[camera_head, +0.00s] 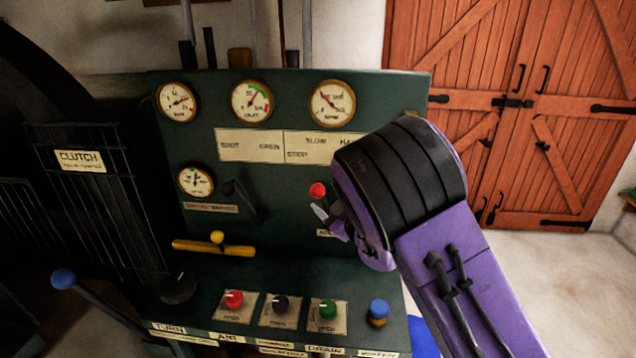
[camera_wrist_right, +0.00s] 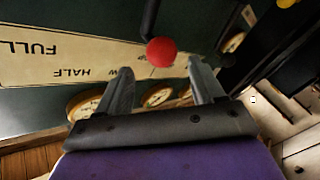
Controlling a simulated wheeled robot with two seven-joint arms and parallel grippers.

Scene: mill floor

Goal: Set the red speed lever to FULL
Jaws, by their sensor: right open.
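The red speed lever's ball knob (camera_head: 317,190) shows in the head view just below the right half of the cream scale plate (camera_head: 325,146), where SLOW and STOP can be read. In the right wrist view the red knob (camera_wrist_right: 161,52) sits just beyond and between the fingertips, on a dark shaft. FULL and HALF (camera_wrist_right: 50,58) read upside down there, to the left of the knob. My right gripper (camera_head: 328,213) is open and close to the knob; it also shows in the wrist view (camera_wrist_right: 158,72) with nothing clamped. My right arm hides FULL in the head view.
Dials (camera_head: 252,101) line the green panel. A black lever (camera_head: 243,199) and a yellow-handled bar (camera_head: 213,246) are left of the red knob. Red, black, green and blue knobs (camera_head: 378,310) stand on the ledge below. A blue-tipped lever (camera_head: 64,279) is at far left.

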